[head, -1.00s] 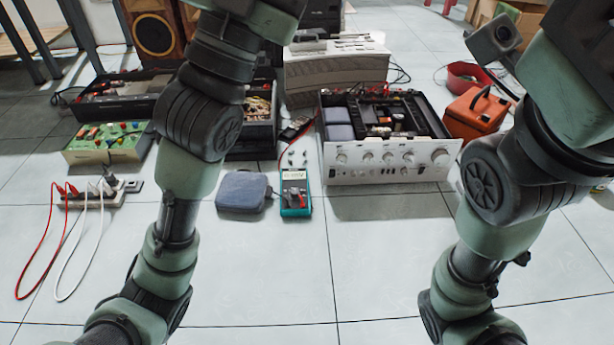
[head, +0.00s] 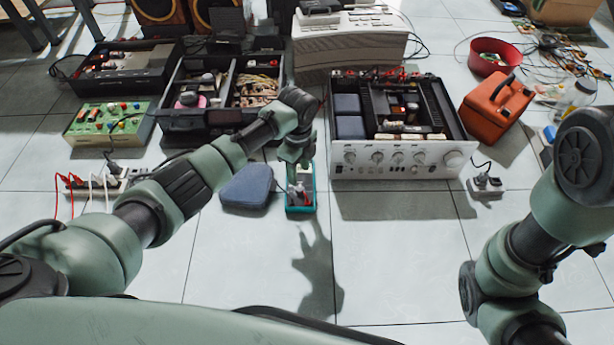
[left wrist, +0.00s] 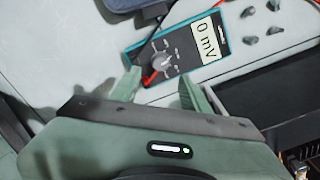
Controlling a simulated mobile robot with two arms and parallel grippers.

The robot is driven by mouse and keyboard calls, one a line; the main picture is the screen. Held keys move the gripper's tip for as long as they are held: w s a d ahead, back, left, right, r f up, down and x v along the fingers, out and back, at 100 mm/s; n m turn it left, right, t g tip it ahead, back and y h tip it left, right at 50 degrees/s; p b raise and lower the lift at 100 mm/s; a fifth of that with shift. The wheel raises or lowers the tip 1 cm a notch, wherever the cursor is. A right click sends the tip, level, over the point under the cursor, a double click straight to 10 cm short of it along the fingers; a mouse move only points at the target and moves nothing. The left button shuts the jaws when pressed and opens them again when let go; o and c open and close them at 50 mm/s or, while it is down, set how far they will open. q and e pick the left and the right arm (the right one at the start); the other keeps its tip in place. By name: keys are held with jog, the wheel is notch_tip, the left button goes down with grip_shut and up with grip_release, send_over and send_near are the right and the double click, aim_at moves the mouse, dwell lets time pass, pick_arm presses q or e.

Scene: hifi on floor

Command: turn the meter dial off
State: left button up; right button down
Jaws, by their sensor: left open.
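My left gripper (head: 299,186) is above the meter. In the left wrist view the gripper (left wrist: 162,78) is open and empty, its fingers pointing toward the dial end; contact cannot be told. My right arm shows at the right, its gripper out of frame.
A blue-grey pouch (head: 248,188) lies just left of the meter. A silver amplifier (head: 400,160) with its top open stands close on the right. An open black case (head: 192,122) stands behind. The floor in front is clear.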

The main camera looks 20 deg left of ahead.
aim_at(300, 188)
pick_arm(q)
notch_tip(300, 188, down, 8)
jog(key=b, duration=0.6)
jog(key=shift+r, duration=0.15)
jog(key=shift+r, duration=0.1)
grip_shut()
